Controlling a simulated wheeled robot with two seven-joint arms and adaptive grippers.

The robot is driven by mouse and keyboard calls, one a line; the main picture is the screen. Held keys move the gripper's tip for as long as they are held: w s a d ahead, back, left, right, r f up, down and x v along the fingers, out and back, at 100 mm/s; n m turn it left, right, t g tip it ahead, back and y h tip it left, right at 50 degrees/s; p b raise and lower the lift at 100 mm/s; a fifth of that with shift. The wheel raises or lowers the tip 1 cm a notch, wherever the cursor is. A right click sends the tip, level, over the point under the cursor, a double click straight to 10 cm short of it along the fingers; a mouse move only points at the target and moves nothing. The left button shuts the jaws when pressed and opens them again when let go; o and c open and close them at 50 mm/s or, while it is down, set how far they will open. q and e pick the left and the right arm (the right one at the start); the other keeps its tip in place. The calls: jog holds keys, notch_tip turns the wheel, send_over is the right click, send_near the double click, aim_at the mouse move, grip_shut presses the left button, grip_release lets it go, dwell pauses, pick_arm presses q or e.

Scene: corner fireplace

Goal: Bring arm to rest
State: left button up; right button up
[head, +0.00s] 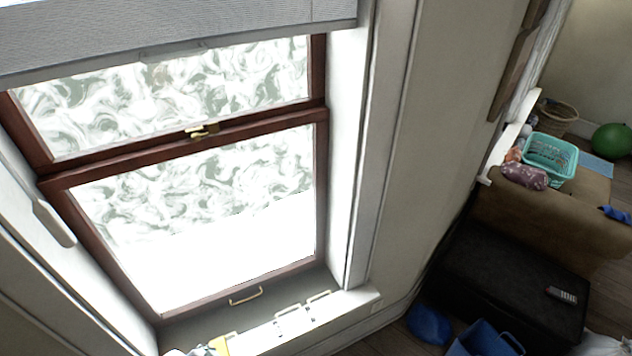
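Neither my left nor my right gripper shows in the head view. No arm of mine can be made out clearly, so I cannot see how either arm is posed. A sash window (190,148) with a dark red-brown frame fills the left half. Its lower sash is down near the sill. A brass latch (203,130) sits at the middle rail, and a brass handle (245,295) at the bottom rail.
A grey blind (180,35) hangs above. Small white and yellow items (219,345) lie at the bottom edge. To the right are a black chest (500,275) with a remote (561,294), blue containers (483,340), a sofa (550,215), a teal basket (551,157) and a green ball (611,140).

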pick_arm(q)
jog(key=s+a+r+n+y, duration=0.3)
jog(key=s+a+r+n, duration=0.1)
jog(key=s+a+n, duration=0.4)
notch_tip(320, 180, down, 33)
jog(key=s+d+m+g+b, duration=0.2)
jog(key=s+d+b, duration=0.1)
jog(key=b, duration=0.1)
jog(key=s+f+g+b, duration=0.1)
jog(key=s+f+b, duration=0.1)
jog(key=s+f, duration=1.7)
notch_tip(320, 180, down, 2)
jog(key=shift+s+a+f+b, duration=0.15)
jog(key=shift+s+f+b, duration=0.05)
jog(key=shift+s+b, duration=0.1)
